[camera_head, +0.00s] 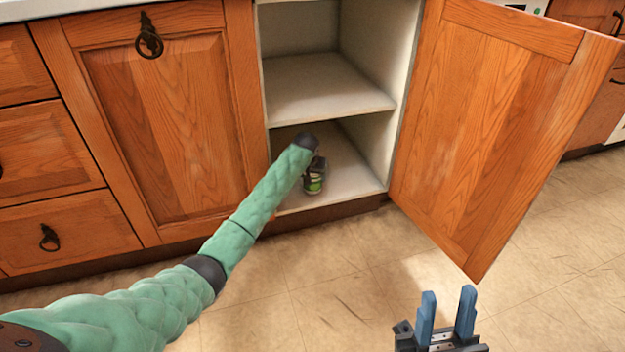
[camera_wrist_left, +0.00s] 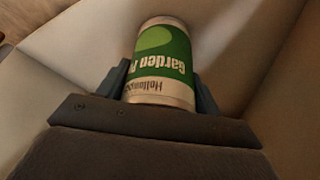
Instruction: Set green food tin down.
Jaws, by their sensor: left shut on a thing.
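The green food tin (camera_head: 314,183) is in the bottom compartment of the open cabinet, near its front edge. In the left wrist view the tin (camera_wrist_left: 162,62) shows a green and white label, its lettering upside down. My left gripper (camera_wrist_left: 163,88) is shut on the tin, one finger on each side. In the head view my left gripper (camera_head: 314,170) is partly hidden behind my wrist. I cannot tell whether the tin touches the cabinet floor (camera_head: 348,172). My right gripper (camera_head: 446,318) is open and empty over the floor at the lower right.
A middle shelf (camera_head: 325,90) lies above the bottom compartment. The open cabinet door (camera_head: 490,120) stands to the right, and a closed door (camera_head: 150,120) is to the left. The cabinet floor right of the tin is clear.

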